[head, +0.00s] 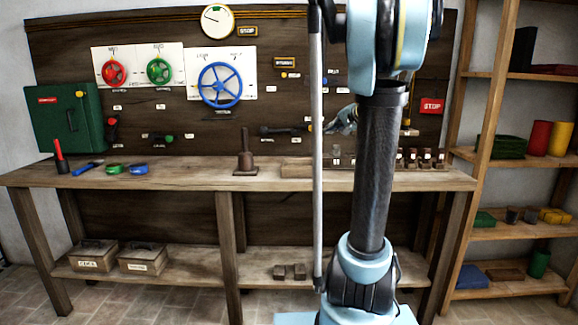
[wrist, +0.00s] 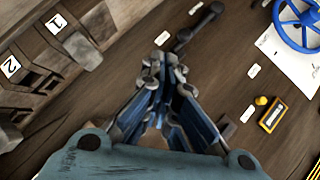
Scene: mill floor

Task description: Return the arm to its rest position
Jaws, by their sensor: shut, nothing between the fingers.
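My arm rises in front of the bench at right of centre in the head view. My gripper (head: 341,122) shows partly behind the arm, in front of the dark wall board (head: 150,75). In the wrist view my gripper (wrist: 165,68) has its blue-grey fingers drawn together, with nothing held between them. Behind the fingers is the board, with a dark lever handle (wrist: 198,28) just beyond the tips. I cannot tell the exact gap between the tips and the board.
The wooden bench (head: 150,180) holds small tools at left and a brown plunger-like object (head: 246,160) mid-bench. The board carries red (head: 113,72), green (head: 159,70) and blue (head: 221,85) handwheels. A stocked shelf (head: 515,155) stands at right.

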